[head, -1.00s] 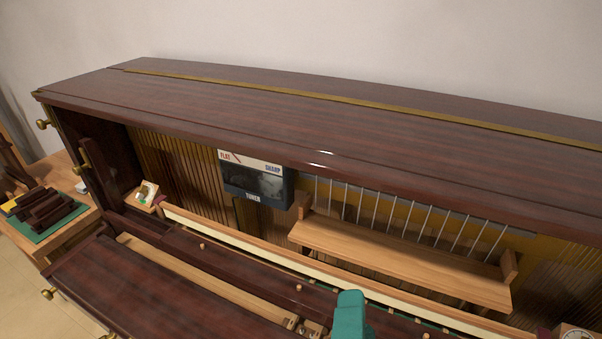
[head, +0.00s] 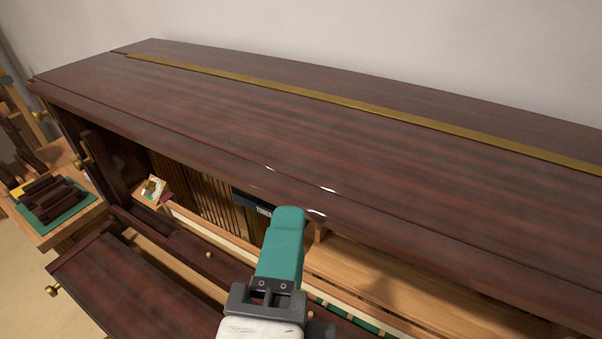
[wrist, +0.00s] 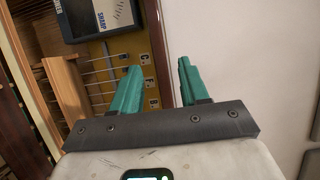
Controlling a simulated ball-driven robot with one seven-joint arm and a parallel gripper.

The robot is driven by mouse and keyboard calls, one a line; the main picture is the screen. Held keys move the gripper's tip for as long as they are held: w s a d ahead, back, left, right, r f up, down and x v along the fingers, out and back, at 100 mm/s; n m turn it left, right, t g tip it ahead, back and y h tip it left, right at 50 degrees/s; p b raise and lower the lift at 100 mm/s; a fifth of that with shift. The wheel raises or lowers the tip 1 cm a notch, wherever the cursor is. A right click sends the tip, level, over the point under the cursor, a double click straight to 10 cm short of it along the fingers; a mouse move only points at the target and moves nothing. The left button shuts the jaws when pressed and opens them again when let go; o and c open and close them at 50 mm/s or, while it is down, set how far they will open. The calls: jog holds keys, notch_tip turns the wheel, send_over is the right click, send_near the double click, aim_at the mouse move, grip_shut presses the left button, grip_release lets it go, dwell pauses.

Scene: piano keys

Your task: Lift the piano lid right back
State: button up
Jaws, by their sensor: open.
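The piano lid (head: 330,150) is a long dark red-brown wooden panel lying flat on top of the piano, its front edge nearest me. A brass hinge strip (head: 350,103) runs along its back. My gripper (head: 288,216) has teal fingers and is at the front edge, near the middle. In the wrist view, my gripper (wrist: 160,72) is open and empty. The lid's dark edge (wrist: 156,40) shows between the fingers, one on the interior side and one on the wall side. Whether either finger touches it, I cannot tell.
A dark tuner (wrist: 98,16) and a wooden shelf (head: 400,282) are inside, below the lid. A dark fallboard panel (head: 130,285) lies at the lower left. A side table (head: 75,225) holds dark blocks on a green mat. Bare wall (head: 400,45) stands behind.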

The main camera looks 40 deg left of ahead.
aim_at(300, 186)
jog(key=p+x, duration=0.2)
jog(key=x, duration=0.6)
jog(key=shift+w+a, duration=0.2)
jog(key=shift+w, duration=0.1)
grip_shut()
